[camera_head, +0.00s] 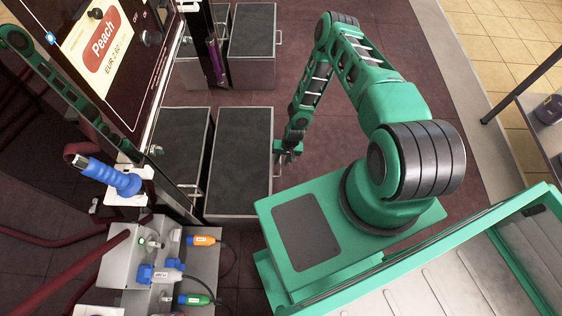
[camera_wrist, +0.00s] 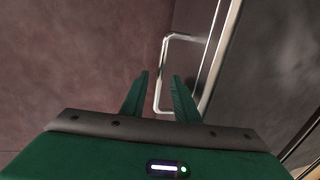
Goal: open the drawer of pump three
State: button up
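A drawer unit with a dark top (camera_head: 238,160) and pale rim stands left of my arm in the head view. Its silver handle (camera_head: 278,165) is on the right-hand face. My gripper (camera_head: 288,157) is beside this handle. In the wrist view, my gripper (camera_wrist: 159,76) has its two green fingers apart with nothing clamped. The handle (camera_wrist: 163,70) is a thin silver loop; its long bar appears between the fingers, its lower part close to the right finger. Contact cannot be told. No pump number is legible, and whether the drawer is shut cannot be told.
A similar dark-topped unit (camera_head: 180,148) stands left of it, and another (camera_head: 252,35) farther back. A blue nozzle (camera_head: 108,177) and several coloured connectors sit lower left. Reddish floor (camera_head: 290,60) is free beyond the drawer units.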

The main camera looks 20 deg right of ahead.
jog(key=shift+f, duration=0.3)
grip_shut()
jog(key=shift+a, duration=0.15)
